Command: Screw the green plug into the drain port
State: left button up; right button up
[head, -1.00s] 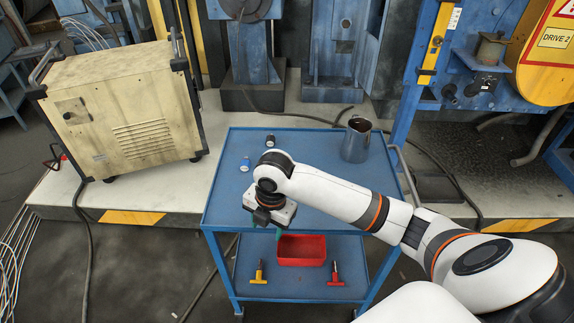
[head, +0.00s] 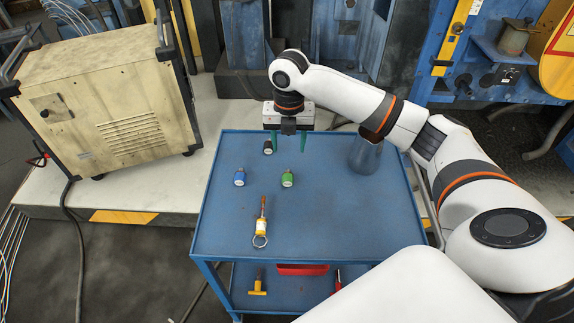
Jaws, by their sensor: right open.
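The green plug (head: 288,178) stands on the blue cart's top, with a pale end face showing. My right gripper (head: 289,147) is open, with its two green fingers pointing down and apart. In the picture it is just above the green plug, on the far side of it. Nothing shows between the fingers. I cannot make out the drain port in this view. My left gripper is not in view.
A metal jug (head: 365,156) stands partly behind my right arm. The cart's near right top is clear.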

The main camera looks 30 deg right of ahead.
send_over(288, 175)
notch_tip(288, 175, down, 6)
jog(key=shift+d+r, duration=0.1)
notch_tip(288, 175, down, 5)
jog(key=shift+p, duration=0.65)
jog(key=shift+f, duration=0.35)
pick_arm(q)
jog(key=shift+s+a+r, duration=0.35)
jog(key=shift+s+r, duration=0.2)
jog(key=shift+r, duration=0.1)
pick_arm(e)
jog(key=shift+c, duration=0.3)
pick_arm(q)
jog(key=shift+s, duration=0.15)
pick_arm(e)
jog(key=shift+r, duration=0.1)
jog(key=c, duration=1)
